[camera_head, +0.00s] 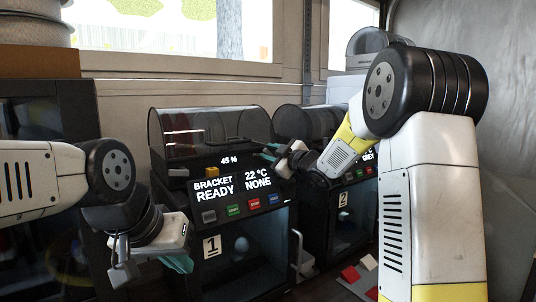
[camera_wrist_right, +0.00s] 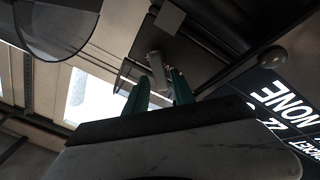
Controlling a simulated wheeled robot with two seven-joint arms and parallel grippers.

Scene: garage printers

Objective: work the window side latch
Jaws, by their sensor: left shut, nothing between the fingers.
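Printer 1 (camera_head: 282,222) stands at the centre in the head view, its smoky domed lid (camera_head: 205,130) down. A small amber block (camera_head: 211,171) sits on its front above the display; I cannot tell whether it is a latch. My right gripper (camera_head: 269,152) is open at the lid's right front corner, teal fingers apart. In the right wrist view my right gripper (camera_wrist_right: 160,90) points at a small grey latch-like piece (camera_wrist_right: 155,64) just beyond the fingertips; contact is unclear. My left gripper (camera_head: 176,263) is shut and empty, low in front of printer 1's left side.
Printer 2 (camera_head: 352,218) stands close at the right, partly behind my right arm. A window (camera_head: 170,30) is behind the printers. Red and white pieces (camera_head: 360,272) lie at lower right.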

